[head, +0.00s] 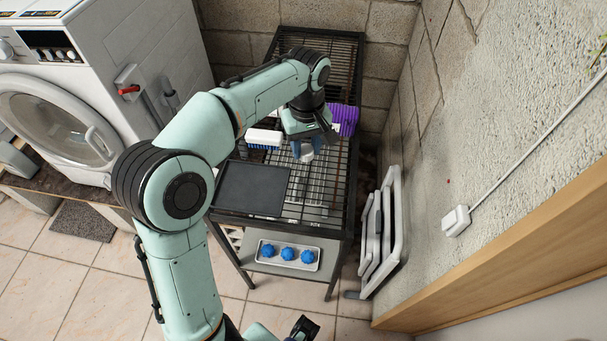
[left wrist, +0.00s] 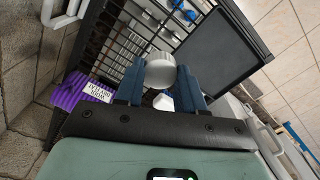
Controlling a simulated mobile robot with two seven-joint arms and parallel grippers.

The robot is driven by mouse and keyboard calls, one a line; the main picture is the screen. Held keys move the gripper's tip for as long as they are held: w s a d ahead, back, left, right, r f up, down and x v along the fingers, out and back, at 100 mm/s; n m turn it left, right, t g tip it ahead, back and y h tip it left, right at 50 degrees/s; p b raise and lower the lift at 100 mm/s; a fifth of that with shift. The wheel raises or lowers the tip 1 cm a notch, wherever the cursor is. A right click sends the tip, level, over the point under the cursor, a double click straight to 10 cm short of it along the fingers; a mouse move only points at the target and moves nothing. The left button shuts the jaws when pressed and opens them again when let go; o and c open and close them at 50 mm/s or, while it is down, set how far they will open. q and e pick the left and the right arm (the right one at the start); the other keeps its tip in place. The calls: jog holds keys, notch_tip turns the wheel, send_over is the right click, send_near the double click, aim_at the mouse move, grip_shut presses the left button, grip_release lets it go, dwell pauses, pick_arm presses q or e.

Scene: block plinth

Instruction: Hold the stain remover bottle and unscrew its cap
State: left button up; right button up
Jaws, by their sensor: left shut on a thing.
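My left gripper (head: 306,152) reaches over the wire-topped rack table with its fingers pointing down. Its blue fingers (left wrist: 160,88) are shut on a pale, rounded thing that I take for the stain remover bottle (head: 304,151). In the left wrist view the bottle (left wrist: 160,70) shows as a grey-white cylinder between the fingertips. A small white part shows nearer the palm. I cannot make out cap and body apart. A dark end of my right arm, likely the right gripper (head: 303,328), shows at the bottom edge; its jaws are unclear.
The black rack table (head: 325,222) bears a dark tray (head: 250,187), a white brush (head: 263,137) and a purple pack (head: 345,119). A washing machine (head: 110,60) stands left; folded white frames (head: 381,230) lean right.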

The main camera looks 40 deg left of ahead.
aim_at(306, 186)
pick_arm(q)
notch_tip(306, 186, down, 14)
jog(key=shift+w+r+b, duration=0.1)
jog(key=shift+r+b, duration=0.15)
jog(key=shift+b, duration=0.7)
jog(key=shift+f, duration=0.15)
jog(key=o, duration=1.2)
jog(key=shift+c, duration=0.2)
